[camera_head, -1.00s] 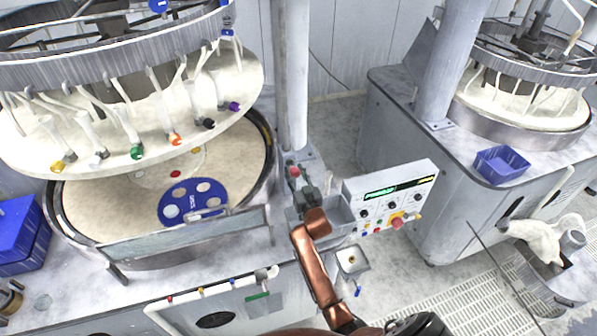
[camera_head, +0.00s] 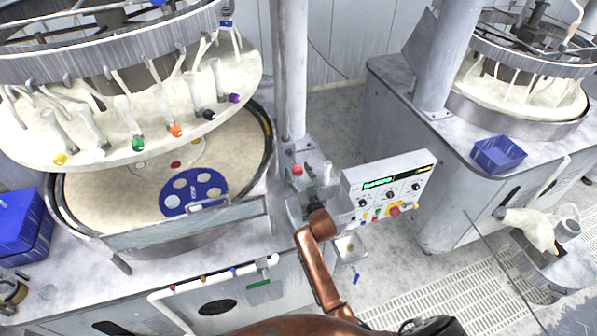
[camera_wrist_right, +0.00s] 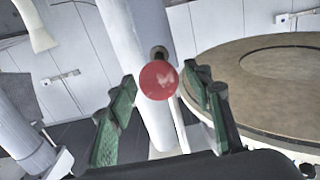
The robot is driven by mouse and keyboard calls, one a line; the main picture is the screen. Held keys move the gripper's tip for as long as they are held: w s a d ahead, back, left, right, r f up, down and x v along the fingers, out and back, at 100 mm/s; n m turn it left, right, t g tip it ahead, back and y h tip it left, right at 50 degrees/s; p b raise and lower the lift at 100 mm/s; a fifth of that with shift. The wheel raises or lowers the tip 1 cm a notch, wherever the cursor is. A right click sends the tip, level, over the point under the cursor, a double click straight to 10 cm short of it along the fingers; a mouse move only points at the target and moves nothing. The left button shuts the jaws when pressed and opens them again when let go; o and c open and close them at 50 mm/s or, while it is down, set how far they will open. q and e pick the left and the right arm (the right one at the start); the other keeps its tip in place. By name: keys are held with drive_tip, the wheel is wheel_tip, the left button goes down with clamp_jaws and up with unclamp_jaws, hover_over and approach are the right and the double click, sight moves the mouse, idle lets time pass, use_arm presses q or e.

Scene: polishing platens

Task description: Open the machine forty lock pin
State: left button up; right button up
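A round red knob (camera_wrist_right: 158,80), which looks like the lock pin's head, is in the middle of the right wrist view, in front of a pale column. It also shows as a small red ball in the head view (camera_head: 297,170), at the column's foot beside the polishing machine. My right gripper (camera_wrist_right: 166,78) is open, with one green-padded finger on each side of the knob and a gap showing on both sides. In the head view, the right gripper is small and partly hidden by my copper-coloured arm. My left gripper is not in view.
A control panel (camera_head: 388,188) with knobs and a red button stands just right of my right arm. The platen (camera_head: 110,195) with a blue disc (camera_head: 193,192) lies to the left. A pale column (camera_head: 291,70) rises behind the knob. A blue bin (camera_head: 498,155) sits on the right machine.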

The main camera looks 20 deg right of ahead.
drive_tip(key=shift+s, duration=0.15)
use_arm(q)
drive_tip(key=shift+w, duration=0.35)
use_arm(e)
drive_tip(key=s, duration=1.1)
drive_tip(key=shift+s+a, duration=0.25)
drive_tip(key=shift+a, duration=0.2)
